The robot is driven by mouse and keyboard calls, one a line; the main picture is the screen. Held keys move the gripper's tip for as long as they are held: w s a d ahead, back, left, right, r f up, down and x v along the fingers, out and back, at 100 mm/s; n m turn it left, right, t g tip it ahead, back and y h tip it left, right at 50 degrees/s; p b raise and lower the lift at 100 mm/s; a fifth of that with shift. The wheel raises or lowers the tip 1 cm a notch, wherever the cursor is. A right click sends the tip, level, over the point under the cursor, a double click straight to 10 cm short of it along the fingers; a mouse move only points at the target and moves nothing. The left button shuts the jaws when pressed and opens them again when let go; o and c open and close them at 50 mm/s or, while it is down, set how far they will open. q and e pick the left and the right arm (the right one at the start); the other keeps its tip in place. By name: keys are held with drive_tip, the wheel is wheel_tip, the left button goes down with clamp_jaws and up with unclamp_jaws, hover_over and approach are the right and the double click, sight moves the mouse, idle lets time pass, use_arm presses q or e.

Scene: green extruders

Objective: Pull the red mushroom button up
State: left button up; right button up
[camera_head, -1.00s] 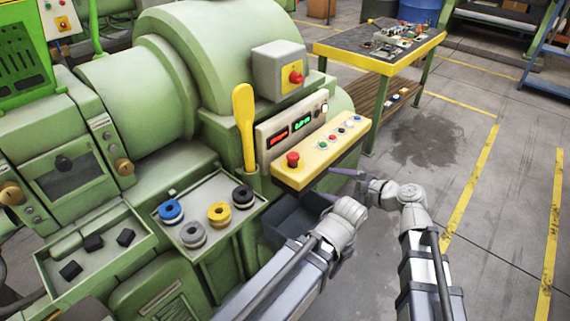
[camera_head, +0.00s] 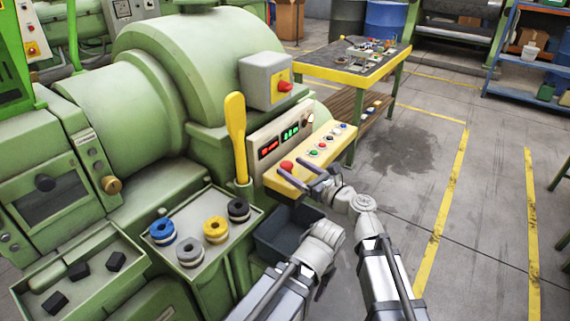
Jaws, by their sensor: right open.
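The red mushroom button (camera_head: 287,166) sits at the near left end of the yellow control panel (camera_head: 268,180) on the green machine. My right gripper (camera_head: 307,179) is open, its two dark fingers reaching left over the panel's near end. One finger lies just below and right of the button, the other farther right. In the picture the button lies past the fingertips, and I see no clear contact.
A grey box with a red knob (camera_head: 285,86) stands above the panel. A yellow lever (camera_head: 236,135) rises left of it. A green tray (camera_head: 205,262) with several spools is at lower left. A dark bin (camera_head: 283,238) sits below the panel. Open floor lies right.

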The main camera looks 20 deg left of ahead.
sight(291, 167)
drive_tip(key=shift+x, duration=1.8)
drive_tip(key=shift+c, duration=0.3)
clamp_jaws()
